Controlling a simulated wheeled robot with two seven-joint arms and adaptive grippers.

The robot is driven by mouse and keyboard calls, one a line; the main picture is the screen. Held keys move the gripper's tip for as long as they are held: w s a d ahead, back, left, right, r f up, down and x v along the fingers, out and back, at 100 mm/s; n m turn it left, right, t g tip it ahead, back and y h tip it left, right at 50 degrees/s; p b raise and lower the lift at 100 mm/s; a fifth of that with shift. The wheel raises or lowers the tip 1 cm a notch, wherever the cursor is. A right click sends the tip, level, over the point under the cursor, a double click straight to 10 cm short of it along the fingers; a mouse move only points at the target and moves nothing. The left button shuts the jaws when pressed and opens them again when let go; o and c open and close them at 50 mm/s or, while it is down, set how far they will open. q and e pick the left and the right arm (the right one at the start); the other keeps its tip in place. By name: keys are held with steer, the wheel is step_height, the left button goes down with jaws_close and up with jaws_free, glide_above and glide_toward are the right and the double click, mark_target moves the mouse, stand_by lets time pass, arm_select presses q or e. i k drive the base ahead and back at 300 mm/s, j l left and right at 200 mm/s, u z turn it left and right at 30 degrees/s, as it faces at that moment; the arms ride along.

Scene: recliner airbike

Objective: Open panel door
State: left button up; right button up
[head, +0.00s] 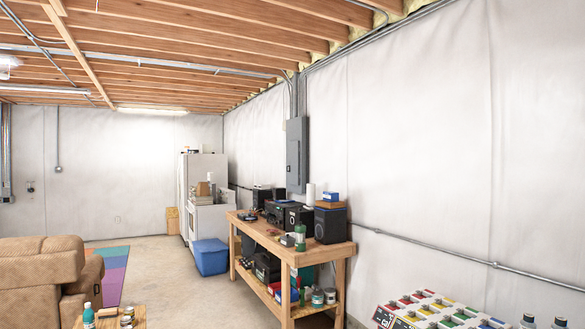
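A grey electrical panel (297,155) is mounted on the white right-hand wall, above the far part of a wooden workbench. Its door looks shut, seen at a steep angle; the latch is too small to make out. Conduits run from its top up to the ceiling joists. Neither of my grippers shows in the head view.
The wooden workbench (341,254) below the panel holds speakers (330,224) and boxes. A blue bin (210,257) stands beyond it on the floor. A brown recliner (40,272) is at left. Bare concrete floor (180,290) lies between. Colourful bins (432,312) are at lower right.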

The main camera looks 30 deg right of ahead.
mark_target(294, 166)
steer(key=i+l+z, duration=0.1)
steer(key=i+z, duration=0.15)
steer(key=i, duration=0.45)
steer(key=i+z, duration=0.1)
steer(key=i, duration=6.05)
steer(key=i+z, duration=0.15)
steer(key=i, duration=0.35)
steer(key=i+j+z, duration=0.1)
steer(key=i, duration=0.4)
steer(key=i+j+z, duration=0.15)
steer(key=i, duration=0.35)
steer(key=i+j+z, duration=0.15)
steer(key=i, duration=0.35)
steer(key=j, duration=0.1)
